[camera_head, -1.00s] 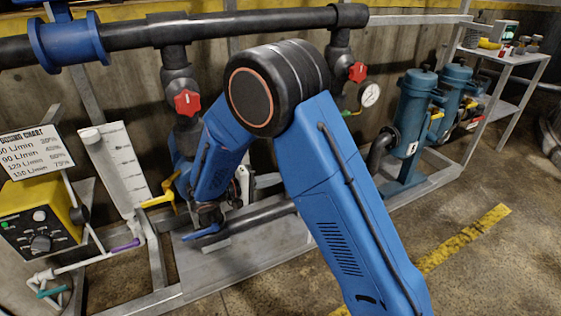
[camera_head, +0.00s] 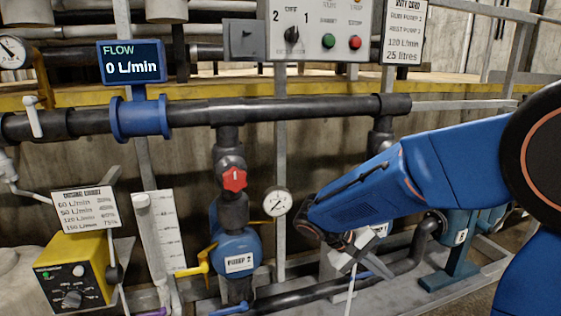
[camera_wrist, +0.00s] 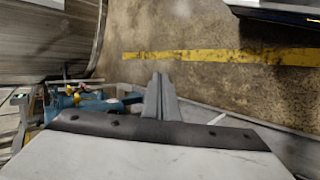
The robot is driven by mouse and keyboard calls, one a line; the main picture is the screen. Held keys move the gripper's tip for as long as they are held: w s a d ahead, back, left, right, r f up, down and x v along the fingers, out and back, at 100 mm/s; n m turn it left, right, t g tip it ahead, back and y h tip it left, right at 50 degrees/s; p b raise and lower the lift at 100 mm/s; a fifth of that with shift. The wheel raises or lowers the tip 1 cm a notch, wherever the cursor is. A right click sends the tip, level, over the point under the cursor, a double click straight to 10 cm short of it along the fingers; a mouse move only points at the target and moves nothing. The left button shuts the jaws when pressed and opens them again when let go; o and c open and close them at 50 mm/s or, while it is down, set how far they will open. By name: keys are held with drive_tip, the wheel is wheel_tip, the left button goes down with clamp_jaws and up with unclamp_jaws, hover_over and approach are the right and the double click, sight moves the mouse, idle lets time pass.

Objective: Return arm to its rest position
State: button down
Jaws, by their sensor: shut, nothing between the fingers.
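My blue arm (camera_head: 430,165) is bent across the right half of the head view, its forearm reaching left and slightly down. My gripper shows in the wrist view (camera_wrist: 160,95), its two grey fingers together and empty. In the head view the wrist end sits right of the pressure gauge (camera_head: 277,202), in front of the lower pipes.
A pump (camera_head: 238,252) with a red-handled valve (camera_head: 233,179) stands left of my wrist. A yellow dosing box (camera_head: 75,272) is at the lower left. Floor with a yellow line (camera_wrist: 225,55) shows in the wrist view.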

drive_tip(key=s+d+r+t+y, duration=0.1)
drive_tip(key=s+r+t+y, duration=0.1)
drive_tip(key=s+y, duration=0.3)
drive_tip(key=s+d+r+m+t+y, duration=0.1)
drive_tip(key=s+r+t+y, duration=0.1)
drive_tip(key=s, duration=1.2)
drive_tip(key=t+y, duration=0.1)
drive_tip(key=y, duration=0.1)
drive_tip(key=shift+r+y, duration=0.2)
drive_tip(key=shift+y, duration=0.2)
